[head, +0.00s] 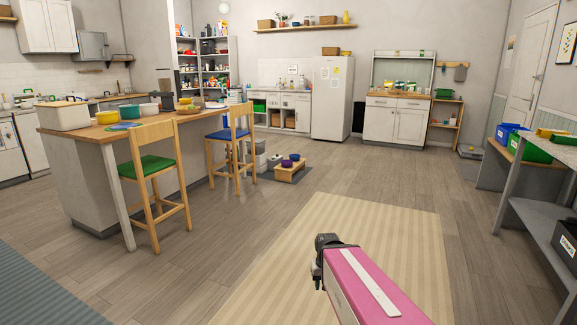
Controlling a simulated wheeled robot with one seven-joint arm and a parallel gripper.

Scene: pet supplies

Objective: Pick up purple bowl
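A small purple bowl (286,163) sits on a low wooden stand (290,173) on the floor, past the blue-seated chair. A second dark blue or purple bowl (294,157) sits beside it on the stand. Both are small and far off, so fine detail is unclear. My gripper (318,286) is at the bottom centre, over the striped rug, at the end of my pink arm link. It is far from the bowls, with floor between. Its fingers are mostly hidden, and I cannot see whether they are open.
The island (110,137) stands left, with a green-seated chair (154,168) and a blue-seated chair (228,136). A grey shelf (540,213) is at right. The striped rug (375,235) and floor ahead are clear.

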